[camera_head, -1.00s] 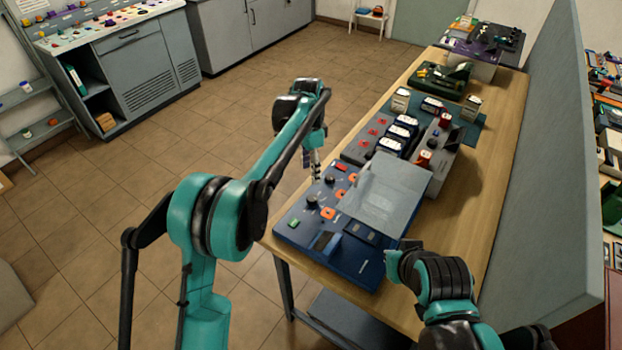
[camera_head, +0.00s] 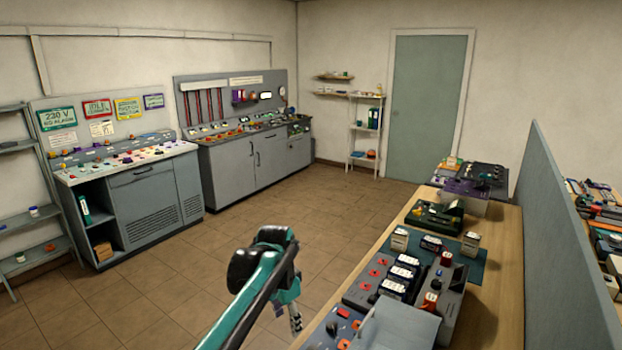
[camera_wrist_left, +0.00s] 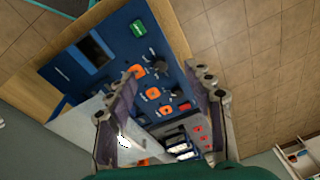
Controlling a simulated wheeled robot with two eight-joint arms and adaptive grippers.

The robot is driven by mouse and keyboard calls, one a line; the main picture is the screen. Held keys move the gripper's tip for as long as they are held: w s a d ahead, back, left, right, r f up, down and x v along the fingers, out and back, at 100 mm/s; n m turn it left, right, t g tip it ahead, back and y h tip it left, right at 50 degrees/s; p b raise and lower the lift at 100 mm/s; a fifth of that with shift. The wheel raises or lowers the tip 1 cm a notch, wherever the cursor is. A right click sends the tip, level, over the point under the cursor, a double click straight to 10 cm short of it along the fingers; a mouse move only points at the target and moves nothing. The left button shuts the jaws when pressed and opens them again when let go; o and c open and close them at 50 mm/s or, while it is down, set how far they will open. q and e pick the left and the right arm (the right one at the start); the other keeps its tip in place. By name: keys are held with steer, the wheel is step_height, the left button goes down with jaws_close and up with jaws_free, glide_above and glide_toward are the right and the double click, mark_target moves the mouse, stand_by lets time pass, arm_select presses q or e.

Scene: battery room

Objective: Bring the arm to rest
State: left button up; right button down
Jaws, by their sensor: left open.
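My left arm, teal and black, comes up from the bottom of the head view, left of the wooden table (camera_head: 499,270). Its gripper (camera_head: 292,318) hangs beside the table's left edge, over the floor side, partly cut by the arm. In the left wrist view the gripper's two fingers (camera_wrist_left: 160,88) stand apart with nothing between them. Behind them lies the blue panel (camera_wrist_left: 115,50) with orange and green buttons. My right gripper is not in view.
On the table stand a grey lidded unit (camera_head: 398,328), a row of white-topped batteries (camera_head: 402,271) and a green tray (camera_head: 434,216). A grey partition (camera_head: 565,235) runs along the right. Cabinets (camera_head: 255,160) stand at the back left. The tiled floor (camera_head: 190,275) is clear.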

arm_select(q)
steer(key=s+a+n+t+b, duration=0.1)
steer(key=s+a+n+t, duration=0.2)
steer(key=s, duration=0.4)
steer(key=s+a+n, duration=0.2)
steer(key=s+a, duration=0.3)
steer(key=s, duration=0.1)
steer(key=s+a+f+n+t, duration=0.1)
steer(key=s+a+f+n, duration=0.1)
steer(key=s, duration=0.3)
steer(key=s+a+f+n+t+b, duration=0.1)
steer(key=s+f+n+t, duration=0.1)
steer(key=s, duration=0.4)
step_height(320, 180, down, 2)
steer(key=shift+a+f+n+y, duration=0.15)
steer(key=shift+a+n+y, duration=0.15)
steer(key=shift+a+n, duration=0.15)
